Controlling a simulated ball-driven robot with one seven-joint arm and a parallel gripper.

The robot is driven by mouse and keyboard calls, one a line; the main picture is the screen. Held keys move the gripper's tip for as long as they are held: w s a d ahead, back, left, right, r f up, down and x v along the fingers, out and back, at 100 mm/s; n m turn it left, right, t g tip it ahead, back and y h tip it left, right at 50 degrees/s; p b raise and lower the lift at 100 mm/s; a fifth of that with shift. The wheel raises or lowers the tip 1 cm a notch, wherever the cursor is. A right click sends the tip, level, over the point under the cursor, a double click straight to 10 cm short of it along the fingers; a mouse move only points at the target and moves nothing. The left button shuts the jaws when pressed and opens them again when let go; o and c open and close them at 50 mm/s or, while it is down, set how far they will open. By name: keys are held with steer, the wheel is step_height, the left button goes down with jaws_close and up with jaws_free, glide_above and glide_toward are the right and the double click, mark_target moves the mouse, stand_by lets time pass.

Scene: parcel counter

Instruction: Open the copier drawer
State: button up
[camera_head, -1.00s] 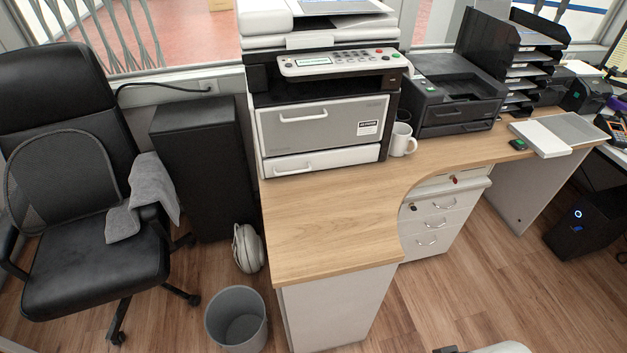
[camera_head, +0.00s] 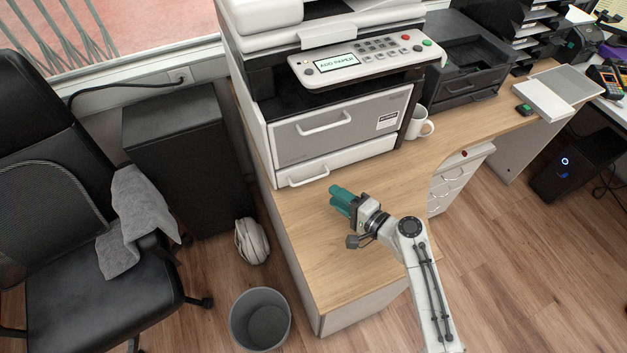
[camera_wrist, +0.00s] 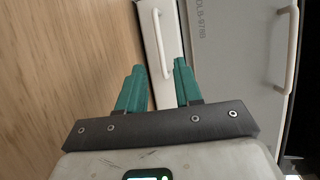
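The white copier (camera_head: 262,90) stands on the wooden counter; its display reads "ADD PAPER". Its front has a grey upper drawer (camera_head: 360,125) with a bar handle (camera_head: 323,125) and a low white drawer (camera_head: 345,160) with a bar handle (camera_head: 308,175). Both look shut. My gripper (camera_head: 338,194) has teal fingers and is over the counter, just in front of the low drawer. In the wrist view my gripper (camera_wrist: 158,68) is open and empty, with the low drawer's handle (camera_wrist: 161,42) ahead of the gap, apart from the fingertips. The upper handle (camera_wrist: 291,48) is at the right.
A white mug (camera_head: 418,124) stands right of the copier, by a black printer (camera_head: 470,70). The wooden counter (camera_head: 310,245) is bare in front. A grey bin (camera_head: 260,318), a black cabinet (camera_head: 190,150) and a black chair (camera_head: 90,290) are at the left.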

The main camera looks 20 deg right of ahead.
steer(key=x, duration=0.9)
jaws_close()
stand_by(1.3)
